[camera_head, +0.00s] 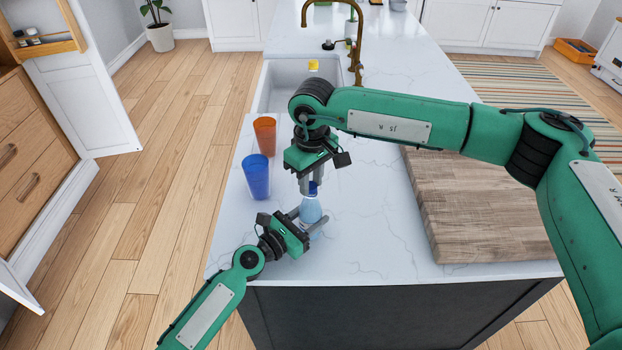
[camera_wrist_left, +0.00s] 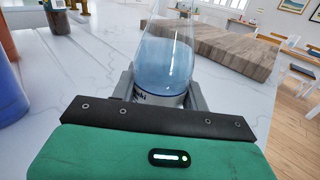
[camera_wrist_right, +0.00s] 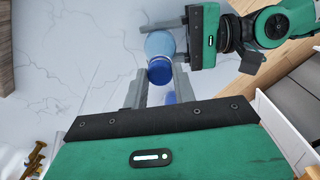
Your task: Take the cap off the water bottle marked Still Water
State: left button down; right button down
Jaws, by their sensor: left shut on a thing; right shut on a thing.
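The clear, pale-blue water bottle (camera_head: 311,211) stands upright on the white marble counter, near its front edge. It also shows in the left wrist view (camera_wrist_left: 166,62), with dark lettering low on it that I cannot read fully. My left gripper (camera_head: 306,220) is shut around the bottle's lower body from the left. The dark blue cap (camera_wrist_right: 160,72) is at the bottle's top. My right gripper (camera_head: 311,184) points down from above, its fingers shut on either side of the cap. The fingers partly hide the cap in the head view.
A blue cup (camera_head: 256,177) and an orange cup (camera_head: 265,136) stand left of the bottle, near the counter's left edge. A wooden board (camera_head: 480,210) lies to the right. Behind are a sink (camera_head: 275,88) and a brass faucet (camera_head: 356,50). Counter between bottle and board is clear.

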aim_at(311, 186)
pick_arm(q)
jog(key=shift+f, duration=0.1)
pick_arm(e)
jog(key=shift+w+r, duration=0.1)
jog(key=shift+r, duration=0.05)
jog(key=shift+r, duration=0.95)
jog(key=shift+r, duration=2)
pick_arm(q)
jog(key=c, duration=0.6)
grip_release()
jog(key=shift+c, duration=0.2)
